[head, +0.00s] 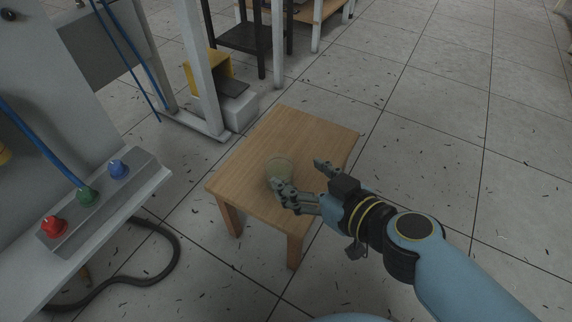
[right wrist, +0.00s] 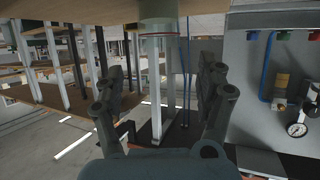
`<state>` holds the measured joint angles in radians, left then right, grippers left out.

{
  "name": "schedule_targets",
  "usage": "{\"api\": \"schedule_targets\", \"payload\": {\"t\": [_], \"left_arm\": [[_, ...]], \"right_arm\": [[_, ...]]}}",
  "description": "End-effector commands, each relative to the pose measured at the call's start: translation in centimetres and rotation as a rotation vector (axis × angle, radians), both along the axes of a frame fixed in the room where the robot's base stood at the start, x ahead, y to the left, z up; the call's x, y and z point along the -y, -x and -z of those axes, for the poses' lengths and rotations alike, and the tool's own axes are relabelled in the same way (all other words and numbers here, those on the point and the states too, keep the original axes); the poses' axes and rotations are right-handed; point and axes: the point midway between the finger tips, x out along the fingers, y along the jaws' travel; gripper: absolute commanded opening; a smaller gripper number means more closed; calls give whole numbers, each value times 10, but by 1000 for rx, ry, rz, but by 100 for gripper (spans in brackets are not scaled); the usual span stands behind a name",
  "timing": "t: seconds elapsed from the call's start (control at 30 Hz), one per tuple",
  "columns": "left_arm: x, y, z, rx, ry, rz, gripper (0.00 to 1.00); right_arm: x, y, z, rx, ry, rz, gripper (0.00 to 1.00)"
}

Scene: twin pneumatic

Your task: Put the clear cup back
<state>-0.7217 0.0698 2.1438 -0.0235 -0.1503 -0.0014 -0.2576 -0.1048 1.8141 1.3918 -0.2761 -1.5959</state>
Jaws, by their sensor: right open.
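The clear cup (head: 279,168) stands on a small wooden table (head: 312,127) in the head view. It is see-through and hard to make out. My right gripper (head: 304,176) is open over the table, to the right of the cup. One finger overlaps the cup's lower edge in the picture; I cannot tell if they touch. The right wrist view looks upside down, with the cup (right wrist: 158,10) at the top edge, partly cut off. There the open right gripper (right wrist: 160,92) has nothing between its fingers. My left gripper is not in view.
A grey machine panel with red, green and blue knobs (head: 86,196) stands at the left, with a black hose (head: 165,262) on the floor below. A white frame post (head: 200,75) and a yellow box (head: 208,68) stand behind the table. The tiled floor at right is clear.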

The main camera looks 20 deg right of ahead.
Motion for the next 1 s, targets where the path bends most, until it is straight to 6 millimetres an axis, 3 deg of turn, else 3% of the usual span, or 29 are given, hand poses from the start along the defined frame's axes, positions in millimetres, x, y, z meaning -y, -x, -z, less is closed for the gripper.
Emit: {"api": "schedule_targets", "payload": {"t": [0.2, 0.57, 0.77, 1.0], "left_arm": [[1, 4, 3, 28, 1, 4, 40], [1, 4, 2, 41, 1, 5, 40], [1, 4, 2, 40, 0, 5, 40], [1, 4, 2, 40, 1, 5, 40]], "right_arm": [[8, 30, -11, -2, 0, -1, 73], [14, 45, -10, -30, 10, 6, 73], [46, 96, 4, -171, 60, 78, 73], [83, 147, -8, -230, 103, 178, 73]]}}
